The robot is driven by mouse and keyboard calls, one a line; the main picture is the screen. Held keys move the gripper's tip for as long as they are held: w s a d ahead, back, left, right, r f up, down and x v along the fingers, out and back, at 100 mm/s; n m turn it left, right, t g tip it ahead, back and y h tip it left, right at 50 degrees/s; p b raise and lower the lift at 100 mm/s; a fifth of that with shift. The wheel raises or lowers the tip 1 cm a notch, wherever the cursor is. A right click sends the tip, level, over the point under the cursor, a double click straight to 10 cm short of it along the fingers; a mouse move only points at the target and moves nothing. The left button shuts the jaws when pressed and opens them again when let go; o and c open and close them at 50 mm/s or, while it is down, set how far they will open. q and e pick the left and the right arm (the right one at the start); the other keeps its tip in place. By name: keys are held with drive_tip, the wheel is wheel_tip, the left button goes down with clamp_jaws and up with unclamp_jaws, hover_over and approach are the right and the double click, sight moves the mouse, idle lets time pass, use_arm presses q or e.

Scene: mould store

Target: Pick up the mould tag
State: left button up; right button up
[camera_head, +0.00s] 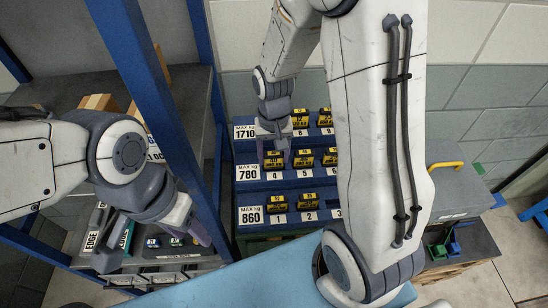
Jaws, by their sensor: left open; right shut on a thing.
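Several black-and-yellow blocks, which look like the mould tags, sit on a blue stepped rack (247,198) above number labels. The bottom step has blocks over 1 (277,203) and 2 (307,200); blocks also stand over 5 (303,158), 6 (330,156), 8 (299,117) and 9 (325,116). My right gripper (274,151) points down at the rack's left side, its fingers on either side of the mould tag over 4 (274,162). It is shut on it; the contact is small in view. My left gripper (160,250) is open, over the shelf at lower left, away from the rack.
A blue shelf post (150,85) stands between my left arm and the rack. Small cars (152,243) and an EDGE label (92,240) are on the left shelf. A light-blue surface (240,278) lies in front. A grey case with a yellow handle (445,165) stands right.

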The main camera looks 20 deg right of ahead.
drive_tip(key=shift+r, duration=0.35)
drive_tip(key=r, duration=0.1)
drive_tip(key=r+b, duration=0.1)
drive_tip(key=r, duration=0.1)
drive_tip(key=shift+s+d+r, duration=0.2)
drive_tip(key=shift+s+d, duration=0.1)
drive_tip(key=s+d+r+b, duration=0.2)
drive_tip(key=s+d+r, duration=0.4)
drive_tip(key=s+d, duration=0.1)
drive_tip(key=shift+s+d+r, duration=0.15)
drive_tip(key=shift+s+r, duration=0.1)
drive_tip(key=shift+s, duration=0.25)
drive_tip(key=shift+r+p, duration=0.35)
drive_tip(key=shift+r, duration=0.1)
